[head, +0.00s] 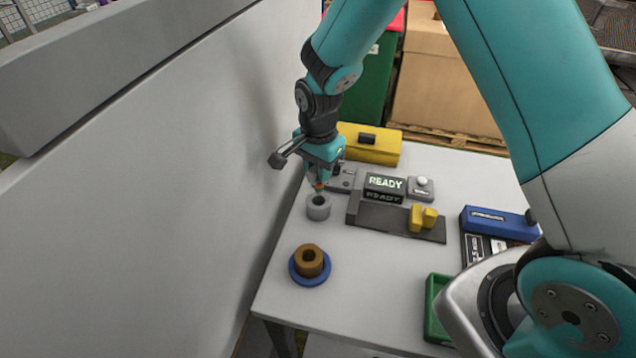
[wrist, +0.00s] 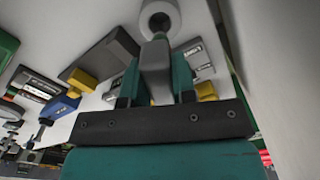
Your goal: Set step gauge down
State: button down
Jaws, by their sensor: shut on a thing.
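My gripper (head: 320,180) points down near the left side of the table, just above and behind a grey ring (head: 318,208). In the wrist view its two teal fingers are closed on a grey tapered piece (wrist: 156,68), which I take to be the step gauge. The piece points toward the pale ring (wrist: 160,16); I cannot tell whether they touch.
A brown ring sits on a blue disc (head: 296,277) in front. To the right are a dark rail (head: 380,219) with yellow blocks, a READY display (head: 385,183), a blue-topped device (head: 500,222) and a green tray (head: 434,318). A yellow case (head: 372,148) stands behind. A wall panel (head: 150,170) runs along the left.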

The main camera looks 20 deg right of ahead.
aim_at(318, 189)
jog(key=shift+f+p, duration=0.6)
jog(key=shift+f, duration=2.4)
jog(key=shift+f, duration=0.15)
jog(key=c, duration=0.9)
grip_release()
